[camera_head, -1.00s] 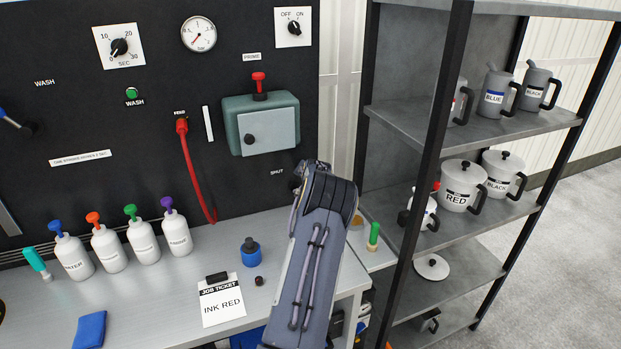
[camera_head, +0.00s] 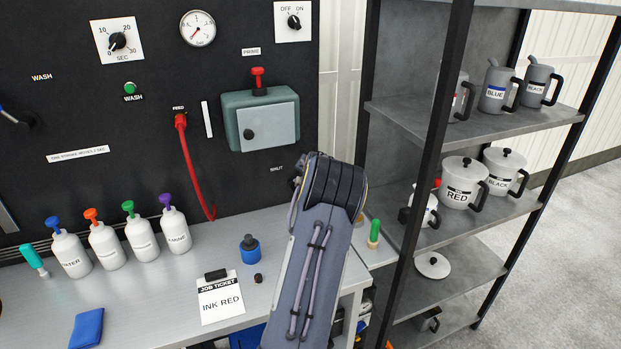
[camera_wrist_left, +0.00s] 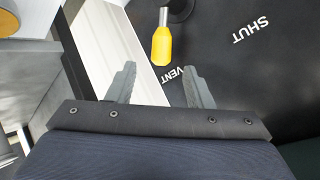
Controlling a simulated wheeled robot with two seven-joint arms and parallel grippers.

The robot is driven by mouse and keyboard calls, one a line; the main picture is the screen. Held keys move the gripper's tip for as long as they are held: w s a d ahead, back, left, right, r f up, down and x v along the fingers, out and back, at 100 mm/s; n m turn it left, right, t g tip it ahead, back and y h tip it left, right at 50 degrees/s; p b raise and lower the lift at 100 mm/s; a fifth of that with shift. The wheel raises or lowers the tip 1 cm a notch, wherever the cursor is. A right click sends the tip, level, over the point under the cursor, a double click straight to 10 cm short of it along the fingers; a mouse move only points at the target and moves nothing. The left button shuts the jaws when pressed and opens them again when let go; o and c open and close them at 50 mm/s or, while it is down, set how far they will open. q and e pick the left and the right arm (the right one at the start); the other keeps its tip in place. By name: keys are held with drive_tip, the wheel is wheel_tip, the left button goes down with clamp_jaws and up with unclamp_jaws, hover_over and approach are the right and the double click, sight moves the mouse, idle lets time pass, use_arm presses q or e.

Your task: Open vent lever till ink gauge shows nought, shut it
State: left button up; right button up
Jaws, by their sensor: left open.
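The vent lever (camera_wrist_left: 162,45) has a yellow grip and shows in the left wrist view, beside the word VENT on the black panel, with SHUT printed to the right. My left gripper (camera_wrist_left: 158,82) is open and empty. Its two fingertips stop short of the yellow grip, which lies beyond the gap between them. In the head view my left arm hides the lever and the fingers, just below the SHUT label (camera_head: 277,169). A round gauge (camera_head: 198,29) marked in bar is at the top, its red needle toward the lower left; the exact reading is too small to tell. My right gripper is not in view.
A green box with a red PRIME lever (camera_head: 258,78) is on the panel above my arm. A red hose (camera_head: 192,165) hangs left of it. The bench holds several bottles, a job ticket (camera_head: 221,297) and a blue cloth (camera_head: 88,328). A metal shelf (camera_head: 450,232) stands close on the right.

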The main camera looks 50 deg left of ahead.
use_arm(q)
drive_tip(key=shift+v, duration=1.45)
drive_tip(key=shift+f, duration=0.1)
